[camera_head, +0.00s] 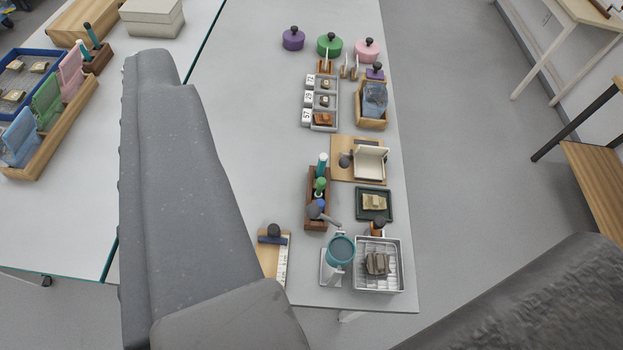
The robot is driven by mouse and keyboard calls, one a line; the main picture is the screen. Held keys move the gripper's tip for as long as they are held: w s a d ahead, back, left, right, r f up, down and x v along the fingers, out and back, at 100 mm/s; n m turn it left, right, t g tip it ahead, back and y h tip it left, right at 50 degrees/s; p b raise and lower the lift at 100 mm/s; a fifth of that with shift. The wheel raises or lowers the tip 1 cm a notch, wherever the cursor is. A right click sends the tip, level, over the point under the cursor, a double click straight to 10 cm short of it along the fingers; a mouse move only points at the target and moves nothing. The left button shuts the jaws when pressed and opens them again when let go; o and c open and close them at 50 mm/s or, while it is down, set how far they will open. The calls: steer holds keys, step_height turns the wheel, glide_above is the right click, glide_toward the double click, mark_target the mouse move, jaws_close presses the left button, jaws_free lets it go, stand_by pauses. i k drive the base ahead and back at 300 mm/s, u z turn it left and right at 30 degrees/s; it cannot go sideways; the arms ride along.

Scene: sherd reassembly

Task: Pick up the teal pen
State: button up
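Two teal things look like pens, and I cannot tell for sure which is the teal pen. A green one (320,185) and a blue one (313,210) stand in the same holder. Another slim teal pen-like stick (91,35) stands tilted in a small wooden block (97,60) on the left table. Large grey parts of my arm fill the foreground. My gripper's fingertips do not show.
A teal round magnifier-like stand (340,250) and a white ribbed tray (399,285) with a sherd (376,264) stand near the holder. A dark green tray (390,205), a wooden board (342,174) and purple, green and pink lidded pots (330,44) lie beyond.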

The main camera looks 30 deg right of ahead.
mark_target(323, 157)
steer(key=z, duration=0.15)
steer(key=i, duration=0.9)
steer(key=u, duration=0.1)
